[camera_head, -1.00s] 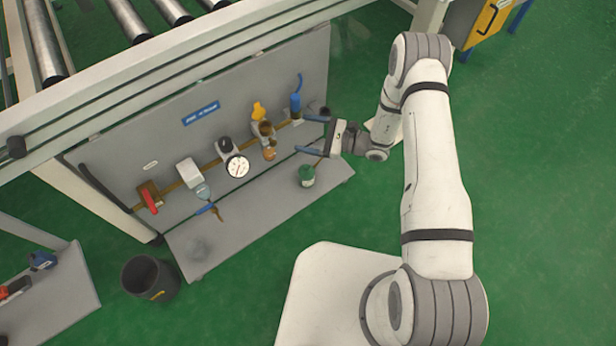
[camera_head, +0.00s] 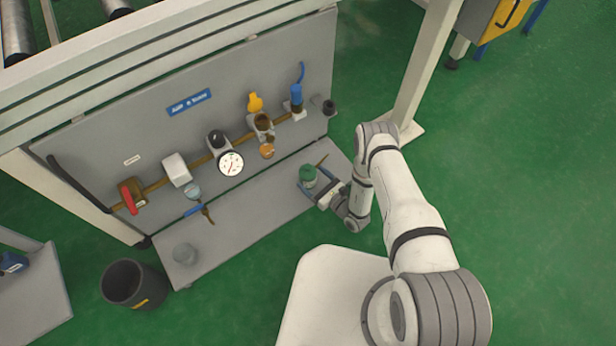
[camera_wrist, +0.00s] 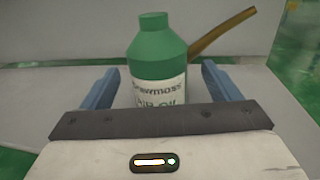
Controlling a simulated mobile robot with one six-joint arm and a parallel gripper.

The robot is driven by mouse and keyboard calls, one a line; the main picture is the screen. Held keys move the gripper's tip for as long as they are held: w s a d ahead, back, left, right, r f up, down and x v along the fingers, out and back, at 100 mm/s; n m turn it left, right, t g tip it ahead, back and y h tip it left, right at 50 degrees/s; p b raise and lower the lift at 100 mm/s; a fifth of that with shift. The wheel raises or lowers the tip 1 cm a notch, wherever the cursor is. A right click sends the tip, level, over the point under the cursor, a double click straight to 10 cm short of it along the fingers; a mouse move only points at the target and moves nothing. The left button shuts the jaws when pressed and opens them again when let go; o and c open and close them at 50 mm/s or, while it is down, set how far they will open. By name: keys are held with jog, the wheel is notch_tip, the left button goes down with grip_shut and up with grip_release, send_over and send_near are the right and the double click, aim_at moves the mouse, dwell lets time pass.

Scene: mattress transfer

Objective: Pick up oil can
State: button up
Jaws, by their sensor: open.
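The oil can is a green bottle (camera_head: 308,174) with a white label and a thin brown spout. It stands upright on the grey shelf below the panel, near the shelf's right end. In the wrist view the oil can (camera_wrist: 157,65) stands between the two blue fingers, its lower part hidden by my gripper's body. My gripper (camera_head: 314,186) is low at the shelf, with its fingers spread on either side of the can. In the wrist view my gripper (camera_wrist: 160,88) is open, and gaps show between the fingers and the can.
A grey panel (camera_head: 110,130) with a pipe, a gauge (camera_head: 230,163) and valves rises behind the shelf (camera_head: 235,222). A clear cup (camera_head: 185,253) is at the shelf's left end. A black bin (camera_head: 133,285) stands on the green floor. A white post (camera_head: 425,75) stands at right.

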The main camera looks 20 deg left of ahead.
aim_at(305, 172)
jog(key=b+x, duration=0.1)
jog(key=x, duration=0.3)
jog(key=shift+a+b, duration=0.25)
jog(key=shift+b, duration=0.05)
jog(key=shift+c, duration=0.2)
jog(key=c, duration=1.2)
